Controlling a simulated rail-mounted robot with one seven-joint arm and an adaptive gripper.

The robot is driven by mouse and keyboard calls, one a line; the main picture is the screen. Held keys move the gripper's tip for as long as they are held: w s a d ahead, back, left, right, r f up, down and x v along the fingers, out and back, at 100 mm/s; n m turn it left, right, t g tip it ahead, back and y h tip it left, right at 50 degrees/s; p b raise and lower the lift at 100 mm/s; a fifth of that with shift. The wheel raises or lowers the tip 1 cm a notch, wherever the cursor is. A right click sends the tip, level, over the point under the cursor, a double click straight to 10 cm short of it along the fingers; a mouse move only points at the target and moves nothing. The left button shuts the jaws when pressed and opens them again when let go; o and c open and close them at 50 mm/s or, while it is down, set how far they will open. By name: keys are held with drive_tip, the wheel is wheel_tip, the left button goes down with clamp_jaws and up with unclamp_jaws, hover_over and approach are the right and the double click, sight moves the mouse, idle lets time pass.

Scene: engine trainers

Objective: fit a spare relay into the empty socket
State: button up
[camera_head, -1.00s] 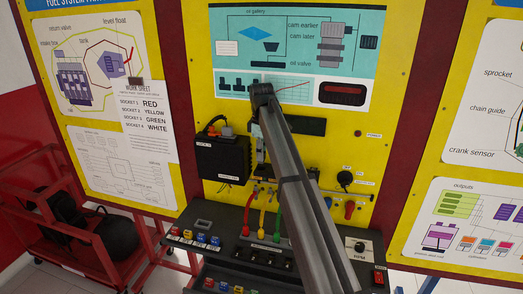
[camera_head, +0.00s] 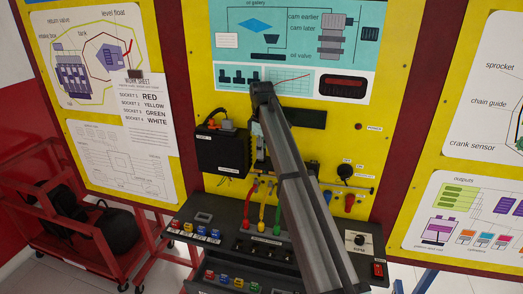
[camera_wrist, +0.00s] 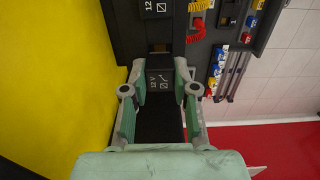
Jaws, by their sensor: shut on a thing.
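In the wrist view my gripper (camera_wrist: 158,78) is shut on a dark relay (camera_wrist: 158,84) marked "12 V" with a switch symbol. The relay lies between the two green fingers. Past the fingertips is a small brownish opening (camera_wrist: 160,47) in a dark surface; I cannot tell whether it is the empty socket. Beyond it is another dark block (camera_wrist: 156,8) with a similar "12" label. A row of dark slots (camera_head: 262,248) shows on the black console (camera_head: 215,236).
A black box (camera_head: 222,152) is mounted on the yellow board left of my arm. Red, yellow and green cables (camera_head: 262,212) hang between board and console. Coloured plugs (camera_head: 196,232) stand on the console's left. A red cart (camera_head: 80,235) stands at the left.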

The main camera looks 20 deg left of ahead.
drive_tip(key=shift+f, duration=0.85)
idle(0.7)
drive_tip(key=o, duration=0.7)
drive_tip(key=shift+o, duration=0.2)
drive_tip(key=shift+r, duration=0.1)
drive_tip(key=shift+r+p, duration=1)
drive_tip(key=shift+r, duration=1.65)
drive_tip(key=shift+r+p, duration=0.4)
drive_tip(key=shift+r, duration=0.5)
